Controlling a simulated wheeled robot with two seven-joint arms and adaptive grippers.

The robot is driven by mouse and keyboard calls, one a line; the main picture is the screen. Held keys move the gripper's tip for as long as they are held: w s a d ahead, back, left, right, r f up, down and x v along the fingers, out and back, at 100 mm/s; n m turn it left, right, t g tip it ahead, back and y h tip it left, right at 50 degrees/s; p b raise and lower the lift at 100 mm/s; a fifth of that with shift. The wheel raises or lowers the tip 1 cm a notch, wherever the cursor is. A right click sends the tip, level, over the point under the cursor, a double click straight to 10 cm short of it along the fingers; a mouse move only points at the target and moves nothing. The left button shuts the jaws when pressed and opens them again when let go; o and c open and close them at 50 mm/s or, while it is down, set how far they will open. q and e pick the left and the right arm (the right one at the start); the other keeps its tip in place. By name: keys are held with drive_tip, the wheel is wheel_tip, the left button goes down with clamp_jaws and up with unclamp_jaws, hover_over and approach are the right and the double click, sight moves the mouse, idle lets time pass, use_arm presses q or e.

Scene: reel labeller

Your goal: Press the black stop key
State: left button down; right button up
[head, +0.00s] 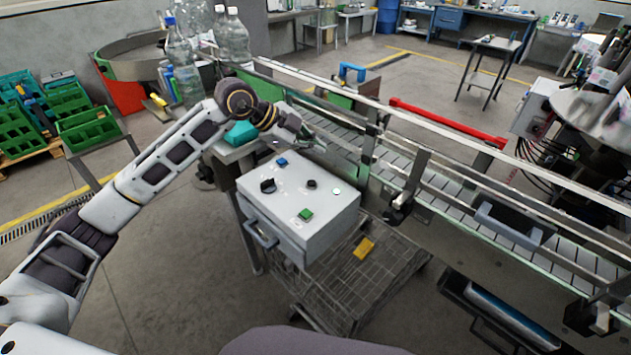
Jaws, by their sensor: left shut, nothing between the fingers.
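A light grey control box (300,243) stands in the middle of the head view with several controls on its top. A small round black key (311,184) sits right of the middle of that top. A larger raised black control (267,186) sits on the left, and I cannot read any label that marks the stop key. A blue key (281,162), a green key (306,215) and a white key (336,191) are there too. My left gripper (320,146) is shut and empty, beyond the box's far edge and apart from the keys. My right gripper is out of view.
A conveyor with metal rails (440,175) runs behind the box to the right. A teal item (240,133) and clear bottles (232,38) are at the back left. A wire cart (345,290) with a yellow item (364,248) is below the box.

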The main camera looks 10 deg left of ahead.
use_arm(q)
drive_tip(key=b, duration=0.4)
hover_over(313, 184)
drive_tip(key=shift+s+f, duration=0.1)
drive_tip(key=shift+f, duration=2.85)
drive_tip(key=shift+f+b, duration=0.8)
drive_tip(key=shift+f, duration=0.65)
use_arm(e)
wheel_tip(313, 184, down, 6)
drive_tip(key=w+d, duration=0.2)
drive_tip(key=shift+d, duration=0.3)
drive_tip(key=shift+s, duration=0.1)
